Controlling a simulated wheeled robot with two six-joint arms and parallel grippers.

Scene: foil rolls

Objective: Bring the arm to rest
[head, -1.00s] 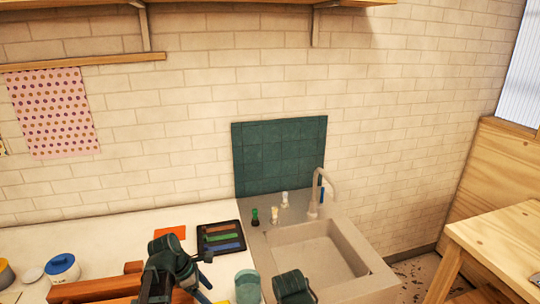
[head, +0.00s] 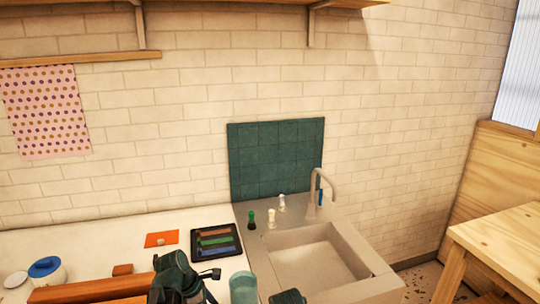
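A dark part of my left arm with its gripper (head: 208,284) is low in the head view, in front of the counter and right of a brown wooden piece. Its fingertips are not clear, so I cannot tell whether it is open or shut. Only a small dark piece of my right arm shows at the bottom edge, below the sink; its gripper is out of view. A black tray (head: 238,252) on the counter holds a brown roll (head: 213,232), a green roll (head: 214,240) and a blue roll (head: 216,249) side by side. No gripper touches the tray.
A brown wooden piece (head: 85,289) lies at the counter's front left. A teal cup (head: 243,288) stands between my arms. The sink (head: 318,258) is at right, with small bottles behind it. An orange card (head: 161,239) lies left of the tray. A blue-lidded jar (head: 46,270) stands far left.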

